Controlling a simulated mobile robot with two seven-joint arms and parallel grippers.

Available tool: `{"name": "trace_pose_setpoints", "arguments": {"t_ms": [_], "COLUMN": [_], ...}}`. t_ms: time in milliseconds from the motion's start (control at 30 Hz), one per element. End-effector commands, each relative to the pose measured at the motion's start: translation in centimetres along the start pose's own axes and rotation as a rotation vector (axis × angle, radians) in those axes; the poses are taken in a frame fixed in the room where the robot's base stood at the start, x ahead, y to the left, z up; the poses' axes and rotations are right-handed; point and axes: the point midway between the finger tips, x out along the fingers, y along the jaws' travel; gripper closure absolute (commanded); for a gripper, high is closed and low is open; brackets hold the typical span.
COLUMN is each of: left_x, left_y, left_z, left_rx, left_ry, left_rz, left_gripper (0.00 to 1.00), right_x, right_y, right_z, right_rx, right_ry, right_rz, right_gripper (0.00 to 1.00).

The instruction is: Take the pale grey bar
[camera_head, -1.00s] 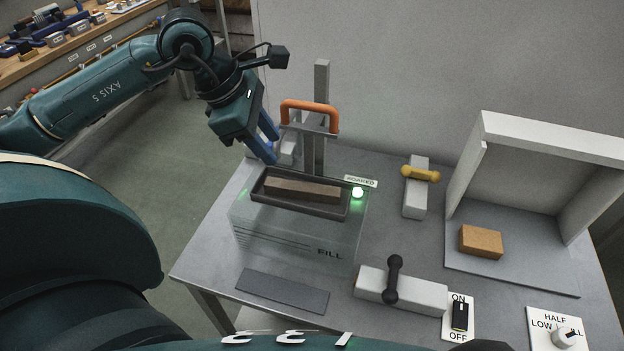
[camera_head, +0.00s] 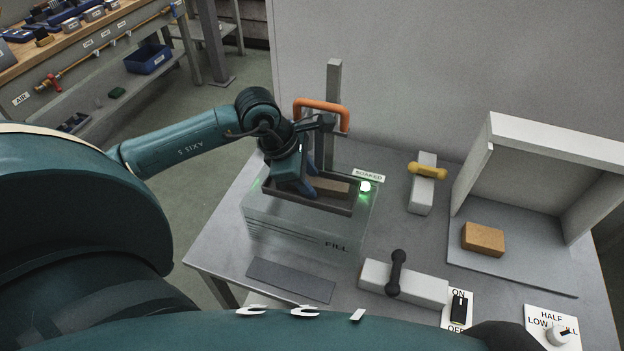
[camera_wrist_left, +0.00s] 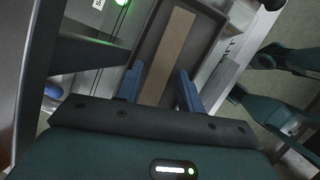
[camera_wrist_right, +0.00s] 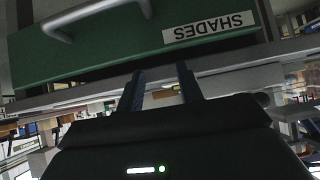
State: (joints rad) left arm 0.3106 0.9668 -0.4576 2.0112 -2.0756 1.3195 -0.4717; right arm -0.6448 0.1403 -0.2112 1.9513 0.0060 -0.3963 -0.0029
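Two pale grey blocks lie on the table in the head view: one (camera_head: 423,192) under a yellow dumbbell-shaped piece (camera_head: 428,170), one (camera_head: 425,289) under a black one (camera_head: 396,272). I cannot tell which is the named bar. A brown-grey bar (camera_head: 335,187) lies in a dark tray (camera_head: 322,206) on the "FILL" tank. My left gripper (camera_head: 310,188) is over the tray. In the left wrist view its blue fingers (camera_wrist_left: 160,90) are open, and the bar (camera_wrist_left: 168,55) shows beyond and between them; contact is unclear. My right gripper (camera_wrist_right: 159,88) is open and empty before a green "SHADES" drawer (camera_wrist_right: 120,48).
An orange handle (camera_head: 321,103) and a grey post (camera_head: 333,85) stand behind the tank (camera_head: 300,230). A lit green lamp (camera_head: 365,187) is beside a "SOAKED" label. A tan brick (camera_head: 483,238) lies in a white open booth (camera_head: 560,146). An ON/OFF switch (camera_head: 459,307) and a dial are at front right.

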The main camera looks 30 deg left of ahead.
Motion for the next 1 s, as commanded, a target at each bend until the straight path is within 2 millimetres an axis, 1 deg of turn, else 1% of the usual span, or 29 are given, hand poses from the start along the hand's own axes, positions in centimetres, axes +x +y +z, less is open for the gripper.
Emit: {"name": "trace_pose_setpoints", "arguments": {"t_ms": [100, 267, 700, 1000], "left_x": [0.38, 0.37, 0.34, 0.28], "left_y": [-0.04, -0.03, -0.02, 0.03], "left_z": [0.02, 0.0, -0.01, -0.02], "left_rx": [0.001, 0.001, 0.0, 0.0], "left_ry": [-0.001, 0.0, 0.0, 0.0], "left_rz": [-0.001, 0.0, 0.0, 0.0], "left_gripper": [0.62, 0.63, 0.99, 1.0], "right_x": [0.03, 0.05, -0.08, -0.09], "right_y": [-0.01, -0.03, -0.02, -0.03], "right_z": [0.32, 0.33, 0.27, 0.28], "right_rx": [-0.001, 0.0, -0.003, -0.004], "right_ry": [-0.008, -0.007, -0.006, -0.006], "right_rz": [0.0, -0.001, -0.002, -0.003], "right_gripper": [0.64, 0.64, 0.64, 0.64]}}
